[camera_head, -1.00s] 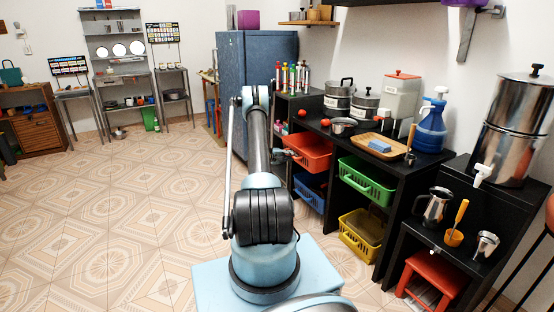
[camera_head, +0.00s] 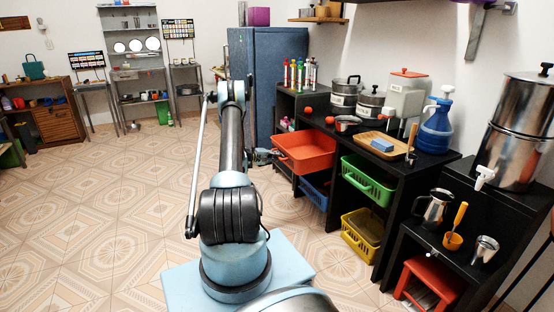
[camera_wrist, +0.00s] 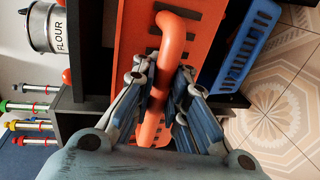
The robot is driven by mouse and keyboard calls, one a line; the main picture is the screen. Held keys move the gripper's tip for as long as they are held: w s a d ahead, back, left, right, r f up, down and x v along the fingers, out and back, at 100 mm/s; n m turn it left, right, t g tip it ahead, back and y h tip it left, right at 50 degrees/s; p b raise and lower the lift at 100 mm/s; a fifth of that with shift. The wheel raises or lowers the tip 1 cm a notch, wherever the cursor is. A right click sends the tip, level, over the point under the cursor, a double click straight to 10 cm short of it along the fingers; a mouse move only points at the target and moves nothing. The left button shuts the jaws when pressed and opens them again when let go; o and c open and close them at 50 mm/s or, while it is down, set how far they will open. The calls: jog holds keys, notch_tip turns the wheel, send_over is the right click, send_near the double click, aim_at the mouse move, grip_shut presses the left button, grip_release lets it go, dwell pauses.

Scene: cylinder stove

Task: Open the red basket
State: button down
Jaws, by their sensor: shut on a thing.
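The red basket (camera_head: 307,152) is an orange-red slotted bin in the upper opening of the black counter unit. It sticks well out of the unit toward my arm in the head view. In the wrist view the basket (camera_wrist: 190,25) has a curved orange handle (camera_wrist: 172,24) at its front. My gripper (camera_wrist: 158,95) is shut on this handle, with a finger on either side. The gripper also shows in the head view (camera_head: 266,155), small, at the basket's front edge. The exact finger contact is partly hidden.
A blue basket (camera_head: 313,191) sits just below the red one. A green basket (camera_head: 368,181) and a yellow basket (camera_head: 361,233) are to the right. Pots and a tray (camera_head: 381,143) stand on the counter above. The tiled floor (camera_head: 110,200) at left is clear.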

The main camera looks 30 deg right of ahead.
jog(key=shift+w+a, duration=0.1)
jog(key=shift+w, duration=0.2)
jog(key=c, duration=1.6)
grip_release()
jog(key=shift+o, duration=0.2)
jog(key=shift+s, duration=0.1)
jog(key=v, duration=1.1)
jog(key=shift+a, duration=0.45)
jog(key=shift+r, duration=0.1)
